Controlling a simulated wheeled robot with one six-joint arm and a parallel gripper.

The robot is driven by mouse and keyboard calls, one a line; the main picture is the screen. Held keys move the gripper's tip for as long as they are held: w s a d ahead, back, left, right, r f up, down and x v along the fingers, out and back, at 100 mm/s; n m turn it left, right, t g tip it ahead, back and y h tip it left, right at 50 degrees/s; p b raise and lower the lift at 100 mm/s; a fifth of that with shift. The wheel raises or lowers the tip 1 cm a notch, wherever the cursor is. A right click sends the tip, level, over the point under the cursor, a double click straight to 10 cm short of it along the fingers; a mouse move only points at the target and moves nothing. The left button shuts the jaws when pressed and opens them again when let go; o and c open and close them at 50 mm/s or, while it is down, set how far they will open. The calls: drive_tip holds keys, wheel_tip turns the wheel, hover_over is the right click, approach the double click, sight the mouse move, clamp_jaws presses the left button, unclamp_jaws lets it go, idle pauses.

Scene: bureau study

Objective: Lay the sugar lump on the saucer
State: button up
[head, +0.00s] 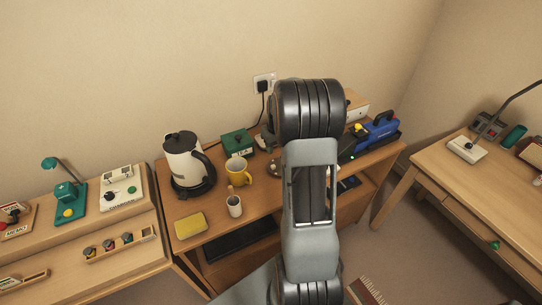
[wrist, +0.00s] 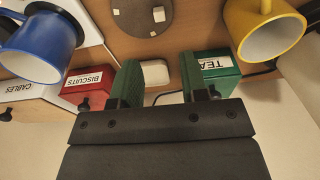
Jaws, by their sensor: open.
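In the wrist view a round grey-brown disc (wrist: 138,22), perhaps the saucer, lies at the top edge and is partly cut off. A small white block (wrist: 158,14), which looks like a sugar lump, shows on it. A second pale spot shows near its upper left. My gripper (wrist: 162,78) is open, its two green-padded fingers apart with nothing seen held between them. The disc and white block lie beyond the fingertips, apart from them. In the head view my arm hides the gripper and most of that part of the table.
A blue mug (wrist: 38,50), red BISCUITS box (wrist: 88,88), green TEA box (wrist: 222,68) and yellow mug (wrist: 268,32) stand around the fingers.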

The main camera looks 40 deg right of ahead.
drive_tip(key=s+a+r+t, duration=0.1)
drive_tip(key=s+a+r, duration=0.3)
drive_tip(key=a+r, duration=0.65)
drive_tip(key=s+a+r+n+t, duration=0.1)
drive_tip(key=s+a+r, duration=0.1)
drive_tip(key=s+a, duration=1)
drive_tip(key=shift+s+r+n+t, duration=0.25)
drive_tip(key=shift+r+n+t, duration=0.05)
drive_tip(key=shift+t, duration=0.1)
drive_tip(key=shift+o, duration=0.2)
